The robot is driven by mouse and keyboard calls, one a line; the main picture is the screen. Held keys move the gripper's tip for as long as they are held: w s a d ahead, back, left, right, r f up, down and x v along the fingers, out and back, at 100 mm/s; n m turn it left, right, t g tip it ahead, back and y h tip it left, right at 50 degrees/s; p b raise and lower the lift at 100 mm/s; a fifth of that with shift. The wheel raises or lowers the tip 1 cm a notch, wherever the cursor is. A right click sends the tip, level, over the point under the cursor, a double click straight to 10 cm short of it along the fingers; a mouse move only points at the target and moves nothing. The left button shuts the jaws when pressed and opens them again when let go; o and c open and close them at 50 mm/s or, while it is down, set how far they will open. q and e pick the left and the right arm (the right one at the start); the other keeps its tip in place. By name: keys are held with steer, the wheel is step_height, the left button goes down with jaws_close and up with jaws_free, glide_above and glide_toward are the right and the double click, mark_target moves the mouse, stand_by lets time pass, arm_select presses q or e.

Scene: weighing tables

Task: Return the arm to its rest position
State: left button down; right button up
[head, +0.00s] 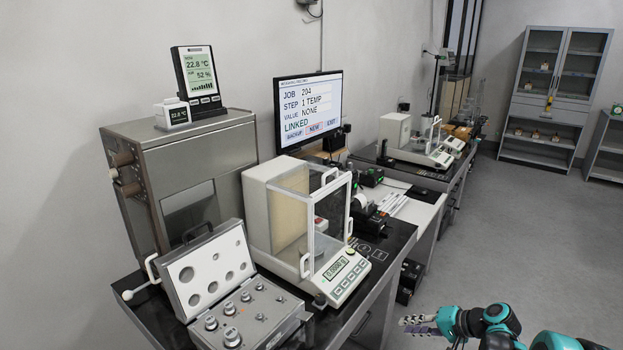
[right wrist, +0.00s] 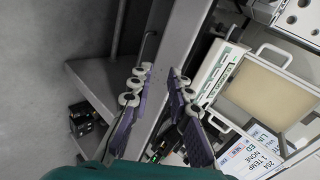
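My right arm, teal and black, comes into the head view at the lower right. Its right gripper (head: 418,325) is over the floor, to the right of the front table's edge. In the right wrist view the two purple-padded fingers of this gripper (right wrist: 155,85) stand apart with nothing held between them. The grey table edge shows beyond them. My left arm and left gripper are not in view.
The front table (head: 376,264) holds an open weight case (head: 207,270), a glass-sided balance (head: 338,262) and a monitor (head: 308,108). A black box (head: 410,280) stands low beside the table. Open floor (head: 530,235) lies to the right, with a grey cabinet (head: 547,108) at the back.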

steer(key=s+a+r+n+h, duration=0.2)
steer(key=s+a+r+h, duration=0.2)
steer(key=s+a+r, duration=0.65)
steer(key=s+f+n+h, duration=0.2)
steer(key=s+n+h, duration=0.2)
steer(key=s, duration=1.1)
steer(key=shift+s+d+t, duration=0.2)
steer(key=shift+d+t, duration=0.1)
